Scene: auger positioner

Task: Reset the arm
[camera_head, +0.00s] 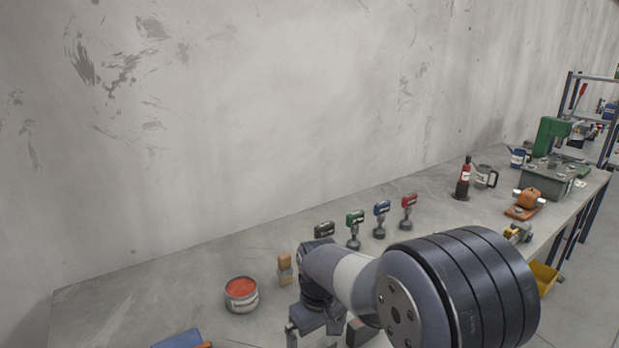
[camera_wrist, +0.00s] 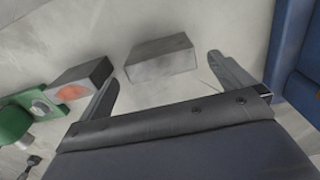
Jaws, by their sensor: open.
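My arm reaches across the lower right of the head view and partly covers the workbench (camera_head: 150,285). My gripper (camera_head: 314,333) is low over the bench near the picture's bottom edge, and its lower part is partly hidden. In the wrist view its two fingers stand wide apart (camera_wrist: 162,78) with nothing held. A plain grey block (camera_wrist: 160,60) lies just beyond and between the fingertips; I cannot tell how far below them it is. A dark box with an orange-red patch (camera_wrist: 80,82) is beside the left finger.
A can of red paint (camera_head: 241,294) and a small wooden block (camera_head: 285,268) stand left of my gripper. Several coloured-top tools (camera_head: 355,229) stand behind my arm. A blue object (camera_wrist: 296,55) is at the wrist view's right. The bench's far left is clear.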

